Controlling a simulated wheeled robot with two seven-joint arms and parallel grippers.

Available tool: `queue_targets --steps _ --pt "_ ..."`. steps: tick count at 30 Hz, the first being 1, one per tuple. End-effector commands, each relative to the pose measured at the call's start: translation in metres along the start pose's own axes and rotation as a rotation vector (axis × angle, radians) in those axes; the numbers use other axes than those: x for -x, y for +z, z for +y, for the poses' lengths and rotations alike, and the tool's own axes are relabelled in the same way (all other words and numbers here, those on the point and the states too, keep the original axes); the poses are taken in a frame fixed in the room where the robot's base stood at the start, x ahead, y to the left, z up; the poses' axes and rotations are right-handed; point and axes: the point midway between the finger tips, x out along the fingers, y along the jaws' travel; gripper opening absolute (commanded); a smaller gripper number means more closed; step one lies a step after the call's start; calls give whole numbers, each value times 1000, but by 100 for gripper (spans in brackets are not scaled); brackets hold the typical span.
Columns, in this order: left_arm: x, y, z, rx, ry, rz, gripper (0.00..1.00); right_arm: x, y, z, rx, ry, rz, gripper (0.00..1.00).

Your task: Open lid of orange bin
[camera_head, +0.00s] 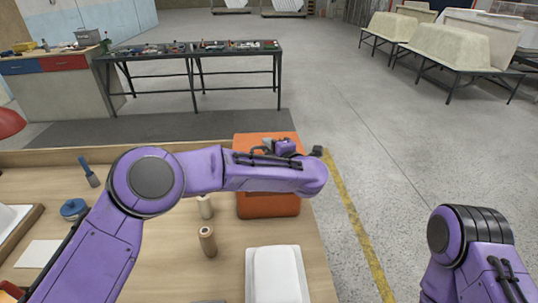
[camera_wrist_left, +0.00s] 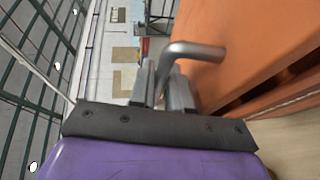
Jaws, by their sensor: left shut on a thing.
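The orange bin (camera_head: 268,206) stands at the right end of the wooden table, partly hidden behind my left arm. Its orange lid (camera_head: 252,140) shows beyond the arm. In the left wrist view the orange lid (camera_wrist_left: 265,35) fills the upper right, with a bent metal handle (camera_wrist_left: 195,48) at its edge. A dark gap runs below the lid's edge; I cannot tell whether the lid is raised. My left gripper (camera_head: 268,144) is at the lid, its fingers (camera_wrist_left: 165,85) shut on the handle. My right arm shows at the lower right, but its gripper is out of view.
The wooden table (camera_head: 150,255) holds a thread-like spool (camera_head: 207,241), a pale cylinder (camera_head: 205,207), a blue round container (camera_head: 74,208), a brush (camera_head: 89,173) and a white tray (camera_head: 276,275). Open concrete floor lies to the right. A dark workbench (camera_head: 200,50) stands behind.

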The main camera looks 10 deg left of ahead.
Motion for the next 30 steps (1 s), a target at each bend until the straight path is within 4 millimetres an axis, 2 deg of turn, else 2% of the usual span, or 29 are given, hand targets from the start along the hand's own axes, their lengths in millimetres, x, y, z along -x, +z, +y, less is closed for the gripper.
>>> queue_targets --steps 1,4,12,21,30 --pt "-1 0 14 3 6 0 0 6 -2 0 0 0 0 43" --pt "-5 1 32 -5 -20 1 0 16 -7 2 0 0 0 43" --pt "-17 6 69 -80 -199 -2 0 55 -23 5 0 0 0 43" --pt "-29 11 85 -129 -314 -5 0 80 -33 7 0 0 0 43" --pt "-33 13 86 -143 -341 -7 0 83 -34 8 0 0 0 43"
